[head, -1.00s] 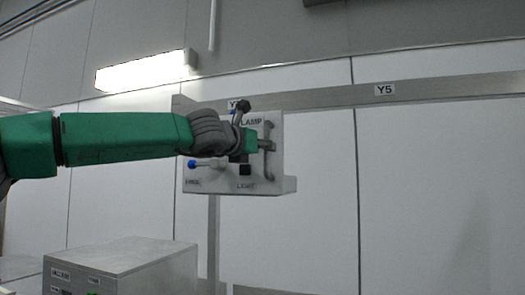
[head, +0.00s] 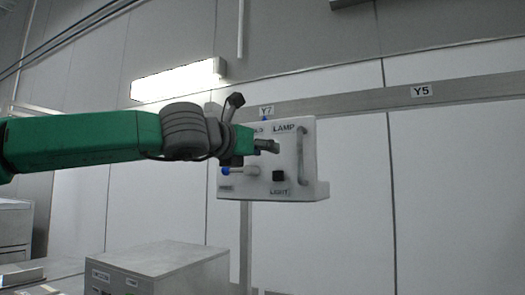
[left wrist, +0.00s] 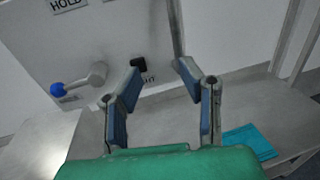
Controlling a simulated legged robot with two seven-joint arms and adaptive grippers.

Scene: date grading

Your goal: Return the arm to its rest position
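My left arm (head: 85,138) comes in from the left at the panel's height. My left gripper (head: 268,146) is in front of the white control panel (head: 316,190), near its LAMP label (head: 284,128). In the left wrist view, the left gripper (left wrist: 160,69) has its two fingers well apart with nothing held between them. The panel's black LIGHT switch (head: 278,176) and blue-tipped lever (head: 240,171) are below the gripper. The vertical grey handle (head: 302,155) is to the right of the fingers. My right gripper is out of view.
The panel is mounted on a rail (head: 360,104) marked Y7 and Y5. A grey cabinet (head: 165,262) stands below the arm. A teal item (left wrist: 250,142) lies on a grey surface in the left wrist view. The wall to the right is clear.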

